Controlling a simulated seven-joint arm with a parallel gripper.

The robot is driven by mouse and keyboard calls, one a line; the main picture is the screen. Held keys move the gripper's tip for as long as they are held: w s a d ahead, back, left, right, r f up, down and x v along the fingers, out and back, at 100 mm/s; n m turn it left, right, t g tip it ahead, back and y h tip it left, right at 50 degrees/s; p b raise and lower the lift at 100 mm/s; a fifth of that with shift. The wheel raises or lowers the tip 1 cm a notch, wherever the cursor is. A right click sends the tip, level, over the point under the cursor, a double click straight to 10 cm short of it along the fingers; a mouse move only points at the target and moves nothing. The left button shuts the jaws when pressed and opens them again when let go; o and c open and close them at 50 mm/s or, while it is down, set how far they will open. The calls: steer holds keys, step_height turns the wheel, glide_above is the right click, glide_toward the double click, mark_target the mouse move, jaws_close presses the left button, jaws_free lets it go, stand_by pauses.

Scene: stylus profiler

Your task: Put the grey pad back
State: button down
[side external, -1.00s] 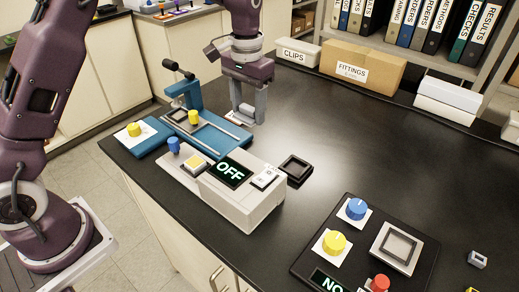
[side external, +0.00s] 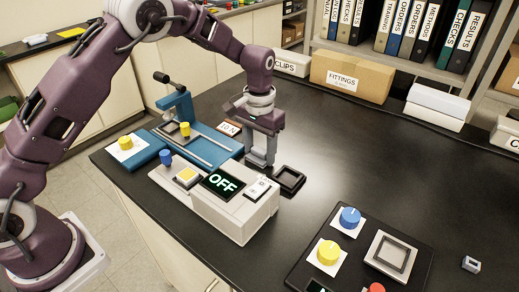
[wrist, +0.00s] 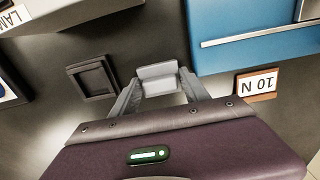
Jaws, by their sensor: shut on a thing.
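My gripper (side external: 260,160) is low over the black bench, behind the white OFF console. In the wrist view, its fingers (wrist: 158,88) are shut on the grey pad (wrist: 158,74), a small light grey block. A black square tray (side external: 289,181) with a raised rim lies on the bench just right of my gripper. The tray also shows in the wrist view (wrist: 93,79), left of the held pad, and looks empty. In the side view my fingers hide most of the pad. I cannot tell its exact height above the bench.
The white console (side external: 215,198) reading OFF stands in front of my gripper. The blue profiler (side external: 192,138) is to the left, with a "10 N" plate (side external: 229,128) beside it. A dark control panel (side external: 355,250) is at the front right. The bench behind the tray is clear.

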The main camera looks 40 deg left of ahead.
mark_target(260, 150)
steer(key=c, duration=0.8)
jaws_free()
steer(key=shift+f, duration=0.1)
steer(key=s+a+r+t, duration=0.1)
steer(key=s+r, duration=0.1)
steer(key=r, duration=0.7)
steer(key=s+a+r, duration=0.1)
steer(key=s+r, duration=0.2)
steer(key=r, duration=0.7)
steer(key=s+a+r+t, duration=0.2)
steer(key=s+r, duration=0.4)
steer(key=s, duration=0.4)
steer(key=s+f+t, duration=0.1)
steer(key=s, duration=0.5)
steer(key=s+f, duration=0.2)
steer(key=s, duration=0.4)
steer(key=s+a+f+t, duration=0.1)
steer(key=s, duration=0.5)
steer(key=shift+f+t, duration=0.2)
steer(key=shift+t, duration=0.1)
